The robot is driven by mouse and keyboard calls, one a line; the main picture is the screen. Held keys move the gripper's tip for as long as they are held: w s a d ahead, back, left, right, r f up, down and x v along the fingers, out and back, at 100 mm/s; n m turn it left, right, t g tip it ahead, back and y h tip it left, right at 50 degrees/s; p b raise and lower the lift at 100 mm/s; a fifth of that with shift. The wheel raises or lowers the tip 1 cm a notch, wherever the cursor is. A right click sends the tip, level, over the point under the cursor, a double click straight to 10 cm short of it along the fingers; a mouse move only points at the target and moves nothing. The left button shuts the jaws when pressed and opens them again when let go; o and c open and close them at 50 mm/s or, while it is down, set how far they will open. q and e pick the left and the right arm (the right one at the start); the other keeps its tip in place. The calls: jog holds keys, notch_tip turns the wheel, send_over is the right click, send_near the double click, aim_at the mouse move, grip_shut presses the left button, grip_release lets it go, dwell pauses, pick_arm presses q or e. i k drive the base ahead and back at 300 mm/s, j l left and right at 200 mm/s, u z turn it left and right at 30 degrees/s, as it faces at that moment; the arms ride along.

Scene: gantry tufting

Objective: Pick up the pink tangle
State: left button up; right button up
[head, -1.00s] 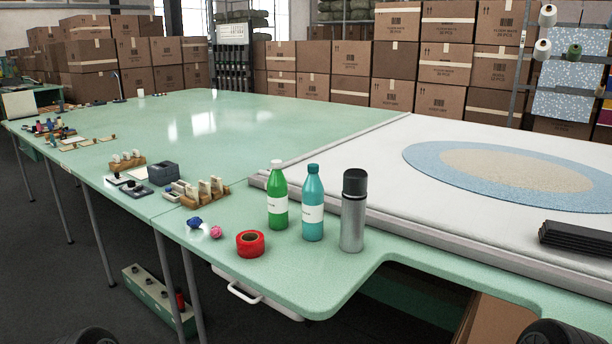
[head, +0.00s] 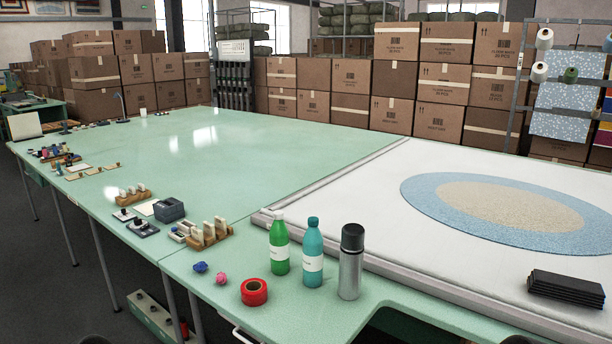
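The pink tangle (head: 221,278) is a small crumpled ball on the green tabletop, near its front edge. A blue tangle (head: 200,267) lies just to its left and behind it. A red tape roll (head: 254,292) lies flat to its right and nearer to me. Neither of my grippers can be made out; only dark rounded shapes show at the bottom edge, too little to tell what they are.
A green bottle (head: 279,248), a teal bottle (head: 313,252) and a steel flask (head: 350,262) stand right of the tangles. Wooden holders (head: 209,235) and a grey device (head: 169,210) sit behind. A white bed (head: 370,190) with a round rug (head: 505,213) fills the right. Boxes line the back.

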aim_at(221, 278)
jog(key=z, duration=1.25)
jog(key=j+u, duration=0.3)
jog(key=l+u, duration=0.1)
jog(key=u, duration=0.4)
jog(key=l+u, duration=0.1)
jog(key=u, duration=0.9)
jog(key=i+j+z, duration=0.15)
jog(key=z, duration=0.25)
jog(key=i+j+z, duration=0.2)
jog(key=z, duration=0.2)
jog(key=i+j+z, duration=0.2)
jog(key=z, duration=0.25)
jog(key=j, duration=0.1)
